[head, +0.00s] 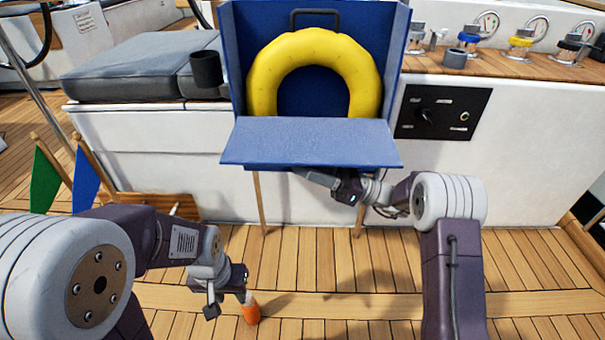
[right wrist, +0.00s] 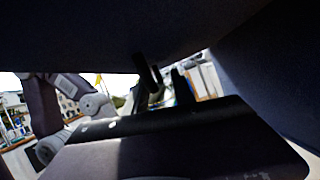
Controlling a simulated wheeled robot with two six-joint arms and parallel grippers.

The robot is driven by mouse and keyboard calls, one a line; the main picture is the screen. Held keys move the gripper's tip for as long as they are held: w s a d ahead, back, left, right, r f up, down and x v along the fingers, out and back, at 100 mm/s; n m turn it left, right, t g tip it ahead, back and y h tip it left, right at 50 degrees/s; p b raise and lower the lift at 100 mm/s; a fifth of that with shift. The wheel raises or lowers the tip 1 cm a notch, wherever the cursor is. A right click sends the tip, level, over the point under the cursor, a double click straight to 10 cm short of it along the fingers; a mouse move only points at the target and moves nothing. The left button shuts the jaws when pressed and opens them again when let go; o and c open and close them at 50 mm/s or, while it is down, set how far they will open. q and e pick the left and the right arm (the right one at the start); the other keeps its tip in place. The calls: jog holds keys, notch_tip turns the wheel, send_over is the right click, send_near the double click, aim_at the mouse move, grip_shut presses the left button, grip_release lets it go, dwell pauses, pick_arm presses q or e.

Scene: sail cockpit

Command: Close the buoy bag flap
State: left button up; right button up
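The blue buoy bag (head: 238,70) stands open against the white cockpit wall, with a yellow horseshoe buoy (head: 262,72) inside. Its flap (head: 310,142) is folded down and out, roughly level, towards me. My right gripper (head: 318,178) is under the flap, close to its underside; the flap's edge hides part of it, and contact is unclear. In the right wrist view a dark surface, seemingly the flap's underside (right wrist: 90,40), fills the top; the finger gap is too dark to judge. My left gripper (head: 228,302) is low over the deck, fingers apart, away from the bag.
An orange object (head: 250,312) is beside my left gripper, near the deck. Blue and green flags (head: 85,182) stand at left. A grey cushion (head: 140,70) and dark cup holder (head: 206,68) are left of the bag; a black switch panel (head: 443,112) is right.

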jog(key=shift+a+r, duration=0.2)
jog(key=shift+a, duration=0.1)
jog(key=shift+c, duration=0.3)
grip_shut()
dwell(1.0)
